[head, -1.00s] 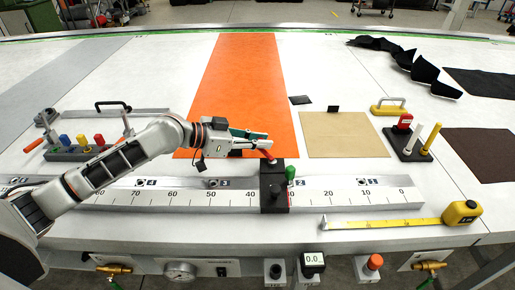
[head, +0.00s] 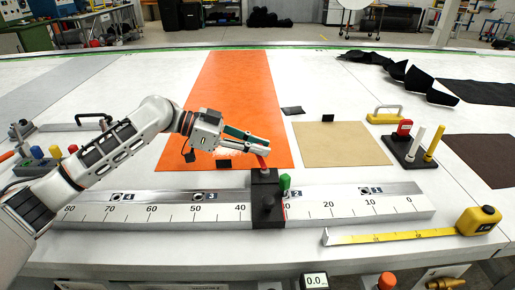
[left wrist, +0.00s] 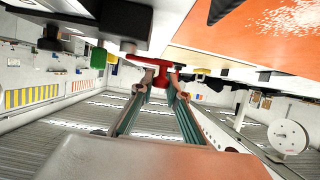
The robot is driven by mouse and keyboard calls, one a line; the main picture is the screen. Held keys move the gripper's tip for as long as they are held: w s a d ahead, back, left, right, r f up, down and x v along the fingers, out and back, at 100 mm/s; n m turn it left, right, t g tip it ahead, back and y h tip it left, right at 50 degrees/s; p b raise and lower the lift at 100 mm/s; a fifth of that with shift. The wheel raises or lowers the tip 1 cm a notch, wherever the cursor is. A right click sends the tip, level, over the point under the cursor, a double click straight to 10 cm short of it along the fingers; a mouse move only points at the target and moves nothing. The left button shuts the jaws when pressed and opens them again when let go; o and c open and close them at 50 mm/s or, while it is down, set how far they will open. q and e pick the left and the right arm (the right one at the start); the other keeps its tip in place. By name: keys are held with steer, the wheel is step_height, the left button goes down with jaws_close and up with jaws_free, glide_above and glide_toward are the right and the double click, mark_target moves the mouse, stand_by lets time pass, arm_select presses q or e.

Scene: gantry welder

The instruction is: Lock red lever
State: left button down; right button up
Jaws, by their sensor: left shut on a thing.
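The red lever (head: 262,161) stands on top of the black slider block (head: 267,210), which sits across the long white ruler rail between the 40 and 30 marks. The lever leans a little to the left. My left gripper (head: 263,149) is shut on the upper part of the red lever. In the left wrist view the red lever (left wrist: 158,70) shows at the tips of my left gripper (left wrist: 161,91). The fingers partly hide the lever in the head view. My right gripper is in neither view.
A green knob (head: 285,183) stands right beside the block. A yellow tape measure (head: 478,220) lies extended in front of the rail. A black stand (head: 411,154) with red, white and yellow pegs is at the right. The tan sheet (head: 342,144) lies flat behind the rail.

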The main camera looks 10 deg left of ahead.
arm_select(q)
steer(key=shift+f, duration=0.1)
steer(key=c, duration=1.9)
jaws_free()
steer(key=v, duration=1.2)
